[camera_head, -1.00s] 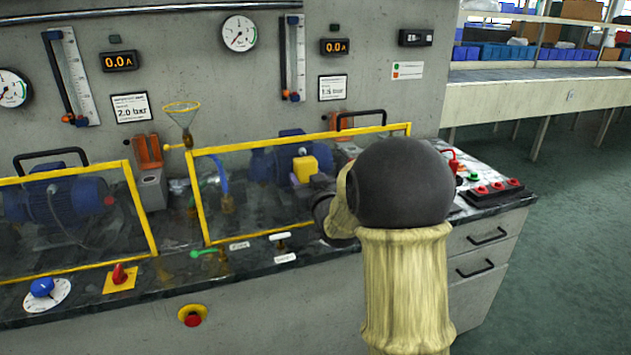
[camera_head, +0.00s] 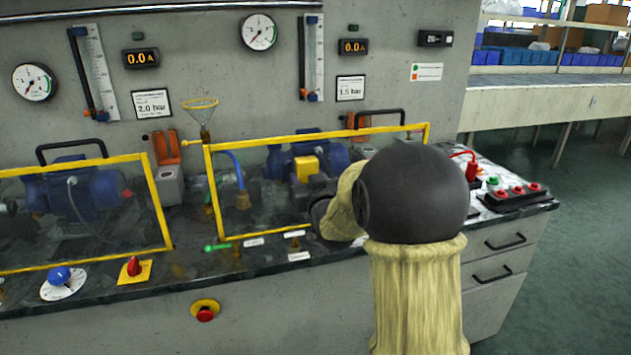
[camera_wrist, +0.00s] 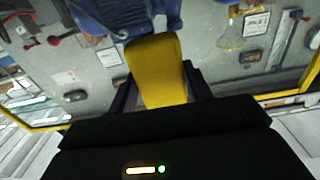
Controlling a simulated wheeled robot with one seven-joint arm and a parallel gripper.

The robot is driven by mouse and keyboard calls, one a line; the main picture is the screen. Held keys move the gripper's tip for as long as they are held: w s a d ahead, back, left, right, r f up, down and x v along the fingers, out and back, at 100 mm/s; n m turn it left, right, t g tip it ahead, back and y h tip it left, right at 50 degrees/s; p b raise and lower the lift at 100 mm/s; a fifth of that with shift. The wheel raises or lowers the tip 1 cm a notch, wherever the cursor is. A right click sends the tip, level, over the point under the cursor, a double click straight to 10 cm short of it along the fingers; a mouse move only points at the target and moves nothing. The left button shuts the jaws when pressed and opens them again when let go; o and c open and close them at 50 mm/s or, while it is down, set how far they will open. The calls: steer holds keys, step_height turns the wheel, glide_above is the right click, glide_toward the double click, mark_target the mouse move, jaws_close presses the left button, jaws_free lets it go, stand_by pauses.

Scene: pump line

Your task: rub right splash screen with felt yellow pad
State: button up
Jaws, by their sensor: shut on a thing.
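The right splash screen (camera_head: 212,195) is a clear panel in a yellow frame, standing on the bench in front of a blue pump. The felt yellow pad (camera_head: 306,168) shows before the middle of this screen. In the wrist view the pad (camera_wrist: 157,70) sits between the dark fingers of my gripper (camera_wrist: 160,92), which is shut on it. The screen's yellow frame (camera_wrist: 45,127) also shows there. In the head view my gripper (camera_head: 324,182) is partly hidden behind my arm. I cannot tell whether the pad touches the panel. My arm covers the screen's lower right part.
The left splash screen (camera_head: 160,205) stands beside it. A green-handled valve (camera_head: 217,247), a red knob (camera_head: 134,266) and a blue dial (camera_head: 60,277) line the bench front. A red stop button (camera_head: 205,312) is below. A button box (camera_head: 515,196) sits at the right end.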

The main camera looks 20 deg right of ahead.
mark_target(289, 175)
steer(key=shift+a, duration=0.3)
steer(key=shift+a+b, duration=0.65)
steer(key=shift+a, duration=1.15)
steer(key=shift+s+d, duration=0.1)
steer(key=shift+s+f+b, duration=0.1)
steer(key=shift+s+b, duration=0.3)
steer(key=shift+s, duration=0.2)
steer(key=shift+s+b, duration=0.9)
steer(key=shift+s, duration=1.4)
steer(key=s, duration=0.3)
steer(key=shift+b, duration=0.4)
